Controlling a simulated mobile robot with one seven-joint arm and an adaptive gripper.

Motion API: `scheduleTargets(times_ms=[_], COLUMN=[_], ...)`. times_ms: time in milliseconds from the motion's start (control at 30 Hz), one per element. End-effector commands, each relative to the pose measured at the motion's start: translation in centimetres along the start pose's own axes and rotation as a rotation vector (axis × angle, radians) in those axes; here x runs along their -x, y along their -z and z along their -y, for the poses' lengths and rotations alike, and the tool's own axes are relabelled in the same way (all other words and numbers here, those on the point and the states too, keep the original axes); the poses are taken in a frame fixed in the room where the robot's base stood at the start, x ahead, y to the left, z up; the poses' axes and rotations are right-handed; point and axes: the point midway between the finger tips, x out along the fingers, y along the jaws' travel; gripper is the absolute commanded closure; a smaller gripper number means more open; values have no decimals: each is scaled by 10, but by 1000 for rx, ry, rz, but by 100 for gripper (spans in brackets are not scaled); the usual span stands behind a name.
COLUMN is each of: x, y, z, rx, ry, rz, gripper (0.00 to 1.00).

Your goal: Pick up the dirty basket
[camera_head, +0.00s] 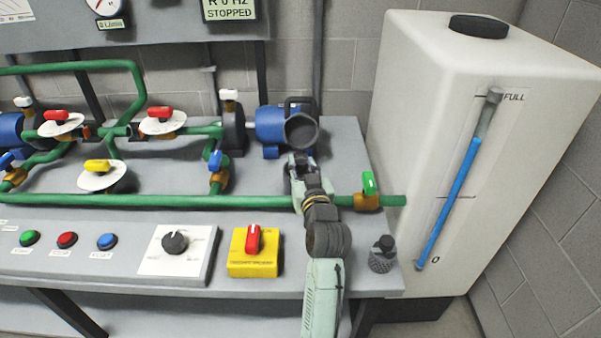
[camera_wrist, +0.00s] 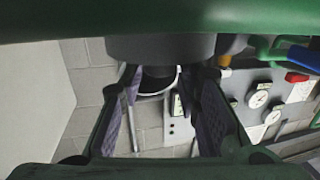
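A small dark grey mesh basket with a black knob (camera_head: 382,258) stands upright at the bench's front right corner. I cannot tell whether it is the dirty one. My gripper (camera_head: 298,165) is well to its left and further back, just in front of a dark round housing (camera_head: 301,131) beside a blue motor. In the wrist view, my gripper's fingers with purple pads (camera_wrist: 160,115) stand apart. No held thing shows between them. A dark cylindrical body (camera_wrist: 163,48) lies beyond the fingertips, close to them. Any basket inside the housing is hidden.
A yellow box with a red switch (camera_head: 254,251) is left of my arm. A white tank (camera_head: 445,120) stands to the right. The bench's right end has some free room.

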Motion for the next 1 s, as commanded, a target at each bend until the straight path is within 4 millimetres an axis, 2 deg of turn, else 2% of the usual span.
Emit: scheduleTargets(times_ms=[100, 333, 767, 1000], x=[-10, -11, -10, -10], y=[0, 0, 0, 0], z=[0, 0, 0, 0], rx=[1, 1, 0, 1], ry=[1, 0, 0, 0], rz=[1, 0, 0, 0], gripper=[70, 70, 99, 100])
